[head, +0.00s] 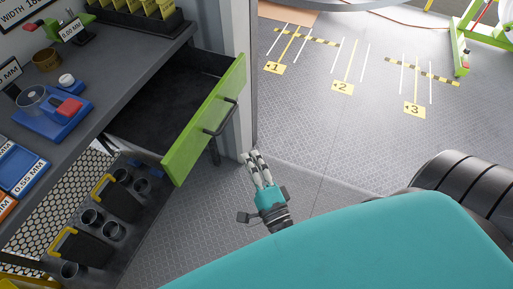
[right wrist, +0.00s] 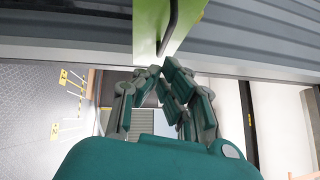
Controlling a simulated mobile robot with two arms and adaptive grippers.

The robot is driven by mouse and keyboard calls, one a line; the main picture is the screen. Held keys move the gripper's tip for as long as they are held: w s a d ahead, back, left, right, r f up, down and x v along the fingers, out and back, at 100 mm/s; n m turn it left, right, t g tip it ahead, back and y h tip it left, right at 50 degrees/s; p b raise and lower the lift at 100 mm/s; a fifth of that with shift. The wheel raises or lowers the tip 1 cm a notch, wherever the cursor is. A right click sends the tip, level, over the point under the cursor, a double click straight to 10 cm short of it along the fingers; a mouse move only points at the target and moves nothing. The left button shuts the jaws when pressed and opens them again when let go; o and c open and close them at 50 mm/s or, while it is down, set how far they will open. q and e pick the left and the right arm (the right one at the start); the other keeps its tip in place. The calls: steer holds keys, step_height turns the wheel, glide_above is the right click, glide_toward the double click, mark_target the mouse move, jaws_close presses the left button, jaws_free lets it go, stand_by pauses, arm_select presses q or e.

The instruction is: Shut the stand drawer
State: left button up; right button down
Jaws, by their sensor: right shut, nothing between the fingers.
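The stand drawer (head: 215,112) stands pulled out from under the workbench, with its dark interior showing. Its green front has a black bar handle (head: 221,118). My right gripper (head: 254,156) is shut and empty, in front of the drawer front and to its right in the head view, apart from the handle there. In the right wrist view my right gripper's fingers (right wrist: 153,76) point up towards the green drawer front (right wrist: 147,25) and its dark handle. I cannot tell whether the fingertips touch it. My left gripper is not in view.
The grey bench top (head: 118,75) holds blue trays, a roll and a dark rack (head: 130,18) with yellow pieces. Below the drawer are black bins (head: 118,198) and cups. Marked open floor (head: 345,120) lies to the right, and a pale post stands behind the drawer.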

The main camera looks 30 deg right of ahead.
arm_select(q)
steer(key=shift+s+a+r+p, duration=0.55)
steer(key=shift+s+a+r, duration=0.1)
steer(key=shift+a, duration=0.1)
arm_select(e)
steer(key=w+a+r, duration=0.1)
steer(key=w+a, duration=0.1)
steer(key=w, duration=0.4)
steer(key=shift+w+a, duration=0.15)
steer(key=shift+a, duration=0.05)
steer(key=shift+r, duration=0.1)
